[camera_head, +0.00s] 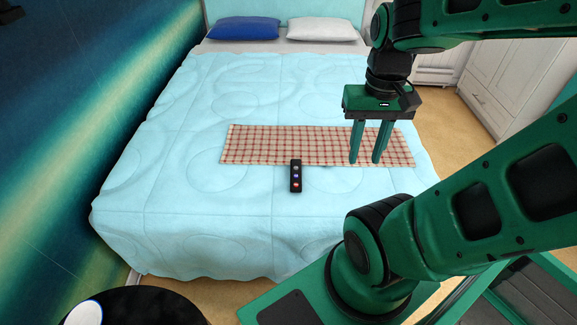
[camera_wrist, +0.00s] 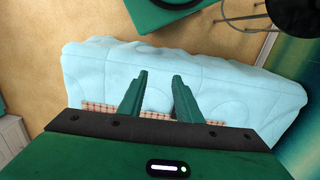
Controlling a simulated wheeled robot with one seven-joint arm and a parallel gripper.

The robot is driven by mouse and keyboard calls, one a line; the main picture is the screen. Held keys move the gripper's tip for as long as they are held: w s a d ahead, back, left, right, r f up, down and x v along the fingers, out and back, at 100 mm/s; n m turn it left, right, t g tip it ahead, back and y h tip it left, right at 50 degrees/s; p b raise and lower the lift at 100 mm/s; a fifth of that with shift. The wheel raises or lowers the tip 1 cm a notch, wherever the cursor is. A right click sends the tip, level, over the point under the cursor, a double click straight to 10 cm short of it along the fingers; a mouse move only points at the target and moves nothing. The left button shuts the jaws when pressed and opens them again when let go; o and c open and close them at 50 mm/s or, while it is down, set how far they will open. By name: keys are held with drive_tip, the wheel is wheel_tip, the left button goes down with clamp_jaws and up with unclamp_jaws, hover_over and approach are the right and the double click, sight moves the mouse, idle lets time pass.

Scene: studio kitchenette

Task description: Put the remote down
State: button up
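The remote (camera_head: 296,176) is a small black bar with several coloured buttons. In the head view it lies on the light blue bed (camera_head: 180,130), its far end at the near edge of a red-and-white checked cloth (camera_head: 262,145). My gripper (camera_head: 364,160) is to the right of the remote, over the right part of the cloth, fingers pointing down. The fingers are apart with nothing between them. In the wrist view my gripper (camera_wrist: 160,75) also shows its two fingers apart and empty, with the bed (camera_wrist: 235,90) below. The remote does not show in the wrist view.
A blue pillow (camera_head: 243,28) and a white pillow (camera_head: 322,29) lie at the bed's head. A white cabinet (camera_head: 505,60) stands at the right. A round black table (camera_head: 150,306) with a white item (camera_head: 84,313) is at the bottom left. The bed's left side is clear.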

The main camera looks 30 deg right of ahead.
drive_tip(key=shift+w+a, duration=0.2)
drive_tip(key=shift+w, duration=0.4)
drive_tip(key=o, duration=1)
drive_tip(key=shift+s+r, duration=0.2)
drive_tip(key=shift+s, duration=0.2)
drive_tip(key=shift+o, duration=0.9)
drive_tip(key=w+d+f+m+h, duration=0.1)
drive_tip(key=w+d+f+m, duration=0.1)
drive_tip(key=w+f, duration=0.2)
drive_tip(key=w, duration=0.3)
drive_tip(key=shift+w+d+m, duration=0.15)
drive_tip(key=shift+w+m, duration=0.1)
drive_tip(key=shift+m, duration=0.05)
drive_tip(key=m+y, duration=0.1)
drive_tip(key=m, duration=0.6)
hover_over(295, 184)
wheel_tip(295, 184, down, 21)
drive_tip(key=shift+t, duration=0.3)
drive_tip(key=shift+f, duration=4.85)
